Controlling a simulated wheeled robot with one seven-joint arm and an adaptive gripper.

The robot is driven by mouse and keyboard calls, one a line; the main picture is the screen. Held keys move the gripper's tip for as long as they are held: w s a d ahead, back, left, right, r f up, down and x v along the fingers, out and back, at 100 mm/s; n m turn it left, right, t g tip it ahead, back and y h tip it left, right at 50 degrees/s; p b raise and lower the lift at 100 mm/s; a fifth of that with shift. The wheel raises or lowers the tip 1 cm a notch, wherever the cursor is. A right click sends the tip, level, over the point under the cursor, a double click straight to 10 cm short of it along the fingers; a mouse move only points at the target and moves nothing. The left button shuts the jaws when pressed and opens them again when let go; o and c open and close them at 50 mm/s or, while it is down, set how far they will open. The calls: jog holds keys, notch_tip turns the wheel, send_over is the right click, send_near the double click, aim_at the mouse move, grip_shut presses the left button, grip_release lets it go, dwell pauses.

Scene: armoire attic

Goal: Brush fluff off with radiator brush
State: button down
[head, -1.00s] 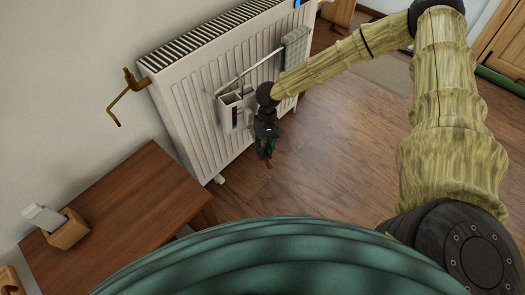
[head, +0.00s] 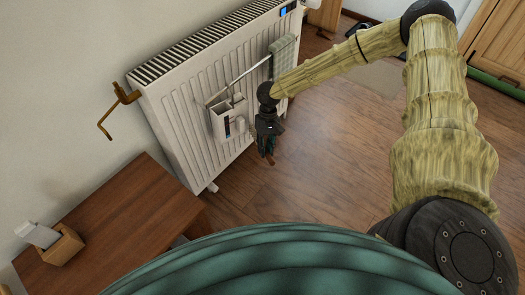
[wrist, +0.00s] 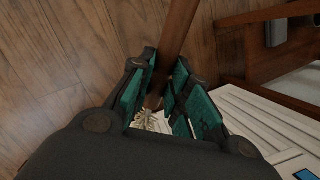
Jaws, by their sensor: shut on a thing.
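The white radiator (head: 185,115) stands against the wall, with a dark slotted top grille (head: 200,45). My gripper (head: 266,148) hangs in front of its right part, just right of a white holder (head: 222,122) on its face. In the wrist view, my gripper's teal pads (wrist: 160,95) are shut around a brown wooden handle (wrist: 178,30), which I take for the radiator brush. Pale bristle-like strands (wrist: 150,122) show between the pads, partly hidden by the gripper. I cannot make out any fluff in these views.
A rail on the radiator carries a grey cloth (head: 284,55). A brass crank (head: 119,105) sticks out at the radiator's left end. A wooden table (head: 130,220) at lower left bears a small box (head: 65,247) with cards. The floor (head: 335,150) to the right is open.

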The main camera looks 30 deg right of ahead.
jog(key=shift+w+d, duration=0.4)
jog(key=shift+d, duration=0.5)
jog(key=shift+w+d, duration=0.4)
jog(key=shift+d, duration=0.5)
jog(key=shift+w+d, duration=0.4)
jog(key=shift+d, duration=0.5)
jog(key=s+a+p, duration=0.2)
jog(key=s+a, duration=0.2)
jog(key=a, duration=0.7)
jog(key=shift+s+p, duration=0.35)
jog(key=s+d+p, duration=0.2)
jog(key=s+p, duration=0.1)
jog(key=s, duration=0.2)
jog(key=shift+s, duration=0.3)
jog(key=shift+s+d, duration=0.1)
jog(key=shift+d, duration=0.05)
jog(key=s+p, duration=0.1)
jog(key=s+d, duration=0.1)
jog(key=shift+s+p, duration=0.3)
jog(key=shift+p, duration=0.1)
